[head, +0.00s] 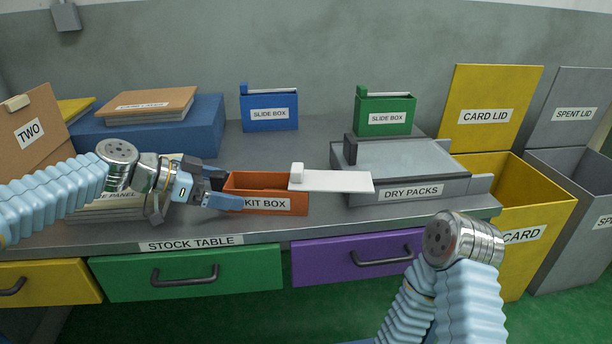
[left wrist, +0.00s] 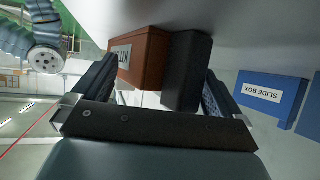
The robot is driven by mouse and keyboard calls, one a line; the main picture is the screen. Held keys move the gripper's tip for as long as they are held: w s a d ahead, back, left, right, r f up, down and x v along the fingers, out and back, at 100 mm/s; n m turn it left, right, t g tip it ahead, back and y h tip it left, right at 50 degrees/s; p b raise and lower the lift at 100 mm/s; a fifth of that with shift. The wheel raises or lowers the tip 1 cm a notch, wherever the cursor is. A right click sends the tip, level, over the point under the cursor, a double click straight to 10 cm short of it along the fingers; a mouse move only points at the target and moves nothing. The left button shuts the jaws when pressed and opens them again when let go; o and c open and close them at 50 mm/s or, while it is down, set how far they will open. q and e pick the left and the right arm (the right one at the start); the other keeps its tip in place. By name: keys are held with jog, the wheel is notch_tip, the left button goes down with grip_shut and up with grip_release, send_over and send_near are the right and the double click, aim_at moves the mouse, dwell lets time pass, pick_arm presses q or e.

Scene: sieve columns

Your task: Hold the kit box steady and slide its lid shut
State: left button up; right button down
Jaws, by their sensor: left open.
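The orange kit box (head: 262,203) stands near the front edge of the stock table. Its white lid (head: 336,182), with a white knob (head: 297,173) at its left end, sticks out far to the right, and the left part of the box is open. My left gripper (head: 222,190) is open at the box's left end. In the left wrist view its fingers (left wrist: 160,90) lie either side of the labelled orange box (left wrist: 146,62) and a dark block beside it. I cannot tell whether they touch. My right arm shows at lower right; its gripper is not visible.
A grey dry packs case (head: 410,190) stands close to the lid's right end. Blue (head: 269,124) and green (head: 385,127) slide boxes stand behind. Stacked panels (head: 118,208) lie under my left arm. The table between the blue slide box and the kit box is clear.

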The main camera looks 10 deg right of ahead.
pick_arm(q)
jog(key=shift+x, duration=1.05)
jog(key=c, duration=0.5)
